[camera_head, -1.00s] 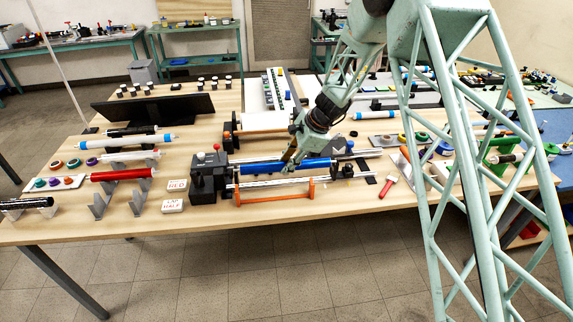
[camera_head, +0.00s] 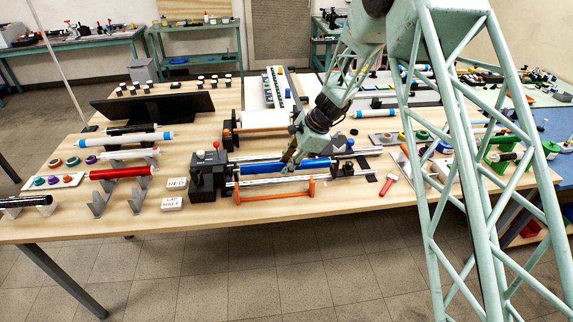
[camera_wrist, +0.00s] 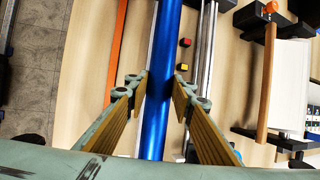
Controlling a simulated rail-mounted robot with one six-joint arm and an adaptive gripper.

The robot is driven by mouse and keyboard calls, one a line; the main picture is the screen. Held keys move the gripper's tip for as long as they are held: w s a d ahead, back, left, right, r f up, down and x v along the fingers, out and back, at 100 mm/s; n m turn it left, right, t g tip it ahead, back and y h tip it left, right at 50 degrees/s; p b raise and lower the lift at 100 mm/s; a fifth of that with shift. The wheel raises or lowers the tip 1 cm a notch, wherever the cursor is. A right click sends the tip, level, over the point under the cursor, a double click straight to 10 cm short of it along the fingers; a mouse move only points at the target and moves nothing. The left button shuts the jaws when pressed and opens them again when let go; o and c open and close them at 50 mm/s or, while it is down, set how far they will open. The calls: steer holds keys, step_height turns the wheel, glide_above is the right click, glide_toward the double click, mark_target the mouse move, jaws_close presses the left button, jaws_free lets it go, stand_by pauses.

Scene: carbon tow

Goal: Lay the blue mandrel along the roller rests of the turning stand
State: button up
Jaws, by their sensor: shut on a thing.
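The blue mandrel (camera_head: 312,165) is a long glossy blue tube lying level over the turning stand (camera_head: 207,176), lengthwise along its bright rails. My gripper (camera_head: 289,166) comes down on it from above, near its middle. In the wrist view the blue mandrel (camera_wrist: 159,95) runs between the two fingertips of my gripper (camera_wrist: 162,83), which are shut on it. The stand's dark headstock block with a red knob is left of the mandrel. The roller rests are hard to make out under the mandrel, so I cannot tell whether it touches them.
An orange bar frame (camera_head: 274,198) runs along the stand's front. A red-handled tool (camera_head: 387,185) lies to the right. A red roll (camera_head: 121,173) rests on grey V-supports at left, near two label blocks (camera_head: 173,204). A white roll (camera_head: 264,119) is behind.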

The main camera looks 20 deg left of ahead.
steer(key=o, duration=1.1)
steer(key=shift+f, duration=0.1)
steer(key=v, duration=1.2)
stand_by(0.5)
